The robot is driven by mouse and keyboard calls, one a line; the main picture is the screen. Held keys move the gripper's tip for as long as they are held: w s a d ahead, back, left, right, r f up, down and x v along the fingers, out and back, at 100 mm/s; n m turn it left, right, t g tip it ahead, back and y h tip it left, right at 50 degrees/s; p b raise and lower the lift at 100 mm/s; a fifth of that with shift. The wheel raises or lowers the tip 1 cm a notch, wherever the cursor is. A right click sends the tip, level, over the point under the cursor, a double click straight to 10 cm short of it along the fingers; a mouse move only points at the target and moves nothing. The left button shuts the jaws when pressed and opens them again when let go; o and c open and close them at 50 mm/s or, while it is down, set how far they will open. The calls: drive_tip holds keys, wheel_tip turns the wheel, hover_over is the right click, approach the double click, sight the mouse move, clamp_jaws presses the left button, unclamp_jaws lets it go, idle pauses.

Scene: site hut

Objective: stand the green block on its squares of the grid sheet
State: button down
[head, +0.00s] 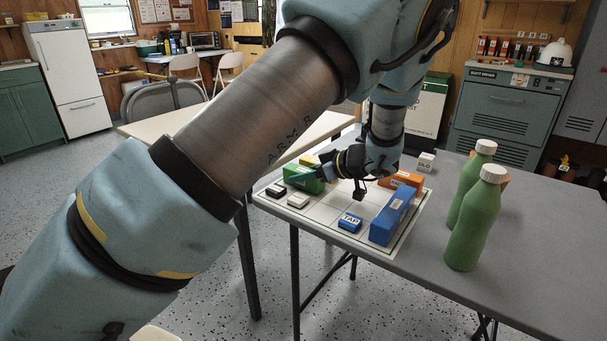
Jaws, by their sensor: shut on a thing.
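The green block (312,186) is at the left back part of the white grid sheet (325,211), which lies on the grey table. My gripper (326,172) reaches in from the right at the block and is shut on it. The fingers are small and partly hidden by the wrist. Whether the block's underside touches the sheet cannot be told. A long blue block (392,217) and an orange block (408,180) are on the sheet's right side. A small blue block marked TAP (350,222) is near the front edge.
A black block (275,191) and a white block (298,200) are at the sheet's left edge. A yellow piece (309,160) shows behind the green block. Two green bottles (474,222) stand right of the sheet. A small white block (426,162) is behind it. Front right table is clear.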

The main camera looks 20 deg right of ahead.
drive_tip(key=shift+f, duration=0.15)
drive_tip(key=shift+c, duration=1.6)
unclamp_jaws()
drive_tip(key=shift+r, duration=0.25)
drive_tip(key=b+v, duration=0.1)
drive_tip(key=v, duration=1.1)
drive_tip(key=shift+s+f+b, duration=0.1)
drive_tip(key=shift+b, duration=0.2)
